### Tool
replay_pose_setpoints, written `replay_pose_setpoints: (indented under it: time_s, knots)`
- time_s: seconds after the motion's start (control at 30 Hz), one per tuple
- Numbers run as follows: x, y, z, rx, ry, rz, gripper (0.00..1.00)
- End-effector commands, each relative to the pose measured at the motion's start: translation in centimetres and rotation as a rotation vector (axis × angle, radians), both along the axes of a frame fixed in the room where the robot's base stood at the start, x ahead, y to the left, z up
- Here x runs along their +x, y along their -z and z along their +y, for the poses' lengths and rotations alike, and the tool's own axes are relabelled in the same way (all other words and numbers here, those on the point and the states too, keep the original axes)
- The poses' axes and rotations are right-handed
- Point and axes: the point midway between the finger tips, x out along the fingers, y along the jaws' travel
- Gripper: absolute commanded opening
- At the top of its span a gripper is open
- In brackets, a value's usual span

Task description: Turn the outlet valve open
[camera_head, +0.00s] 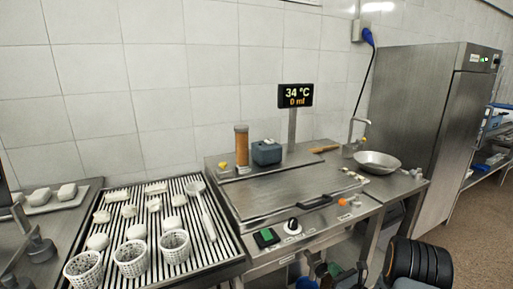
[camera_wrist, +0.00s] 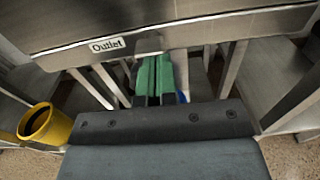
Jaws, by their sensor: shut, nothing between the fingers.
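The "Outlet" label (camera_wrist: 107,45) is on the front metal edge of the unit in the wrist view. My gripper (camera_wrist: 153,62) is shut and empty, its green fingertips just below that edge and right of the label. I cannot make out a valve handle there; the fingers may hide it. In the head view my gripper (camera_head: 334,269) is low in front of the metal vat unit (camera_head: 262,200), partly cut by the bottom edge. A black dial (camera_head: 293,226) and a green switch (camera_head: 266,237) are on the unit's front panel.
A yellow container (camera_wrist: 45,125) stands at left under the unit in the wrist view. Metal legs flank the space below. A slatted rack with white perforated baskets (camera_head: 131,259) is left of the vat. A display (camera_head: 295,96) reads 34 °C and 0 ml.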

Motion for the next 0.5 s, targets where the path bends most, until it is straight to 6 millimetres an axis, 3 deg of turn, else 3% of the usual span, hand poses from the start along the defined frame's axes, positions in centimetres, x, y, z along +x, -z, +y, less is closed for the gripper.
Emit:
replay_pose_setpoints:
  time_s: [0.03,0.5]
  knots:
    - [0.7,-0.5,0.5,-0.009,-0.015,-0.019,0.00]
    - [0.3,-0.8,1.6,-0.008,-0.022,-0.019,0.00]
